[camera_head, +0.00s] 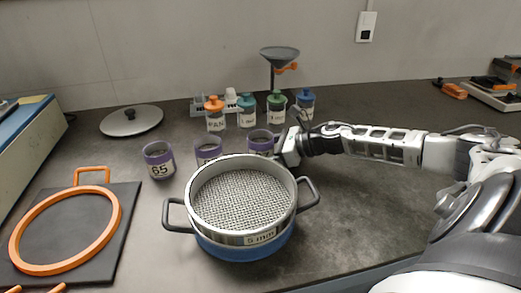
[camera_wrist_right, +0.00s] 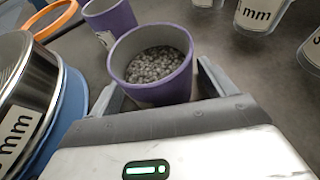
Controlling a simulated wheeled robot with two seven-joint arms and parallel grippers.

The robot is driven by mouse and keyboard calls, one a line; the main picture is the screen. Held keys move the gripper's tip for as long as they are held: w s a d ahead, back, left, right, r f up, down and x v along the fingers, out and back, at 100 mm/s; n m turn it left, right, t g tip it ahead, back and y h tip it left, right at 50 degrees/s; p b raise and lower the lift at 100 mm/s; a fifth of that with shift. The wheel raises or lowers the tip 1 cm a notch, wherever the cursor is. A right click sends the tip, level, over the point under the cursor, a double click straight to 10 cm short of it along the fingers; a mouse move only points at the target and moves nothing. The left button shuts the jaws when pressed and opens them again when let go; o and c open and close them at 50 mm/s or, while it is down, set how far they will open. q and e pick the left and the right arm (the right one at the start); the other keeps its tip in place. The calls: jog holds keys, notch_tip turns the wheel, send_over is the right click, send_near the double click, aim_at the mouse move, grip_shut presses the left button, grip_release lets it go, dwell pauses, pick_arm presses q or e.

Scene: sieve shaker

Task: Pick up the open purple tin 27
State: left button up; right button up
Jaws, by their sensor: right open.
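Three open purple tins stand in a row behind the sieve in the head view. The left one (camera_head: 159,161) reads 65; the middle one (camera_head: 208,152) is partly hidden by the sieve rim. The number on the right one (camera_head: 260,141) is not readable. My right gripper (camera_head: 281,147) is open beside this right tin. In the right wrist view a purple tin (camera_wrist_right: 124,59) holding grey granules stands between the open fingers of the right gripper (camera_wrist_right: 158,88); no number shows on it. Another purple tin (camera_wrist_right: 108,17) is just beyond. My left gripper is not in view.
A sieve marked 5 mm (camera_head: 262,238) sits in a blue pan (camera_head: 245,250) in front of the tins. Lidded jars (camera_head: 247,112) and a funnel on a stand (camera_head: 279,53) are behind. An orange ring (camera_head: 16,245) lies on a dark mat at left. A round lid (camera_head: 131,119) lies at back left.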

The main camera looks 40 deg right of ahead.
aim_at(250, 142)
jog(key=c, duration=1.1)
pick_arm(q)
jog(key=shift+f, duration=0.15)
pick_arm(e)
jog(key=shift+c, duration=0.2)
jog(key=shift+r, duration=0.1)
